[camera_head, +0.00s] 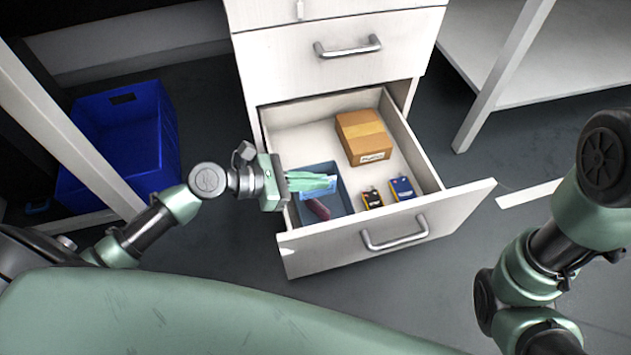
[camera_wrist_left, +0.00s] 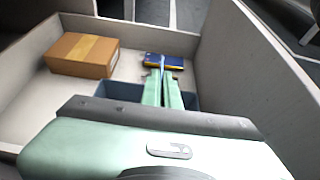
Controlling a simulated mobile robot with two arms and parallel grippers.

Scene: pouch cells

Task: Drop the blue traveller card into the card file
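My left gripper (camera_head: 328,182) reaches from the left over the open drawer. Its two green fingers are nearly together in the left wrist view (camera_wrist_left: 163,75), with a thin blue strip between them. This strip is the blue traveller card (camera_wrist_left: 163,66), seen nearly edge-on. The card file looks to be the blue-grey open box (camera_head: 345,198) in the drawer's left front corner, under my gripper. A dark reddish item (camera_head: 318,209) lies inside it. My right gripper is out of view.
The open drawer (camera_head: 455,206) also holds a taped cardboard box (camera_head: 363,138) at the back and two small packs, one dark (camera_head: 372,199) and one blue (camera_head: 402,188). A blue crate (camera_head: 120,140) stands on the floor at left. Drawer walls surround the gripper's fingers.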

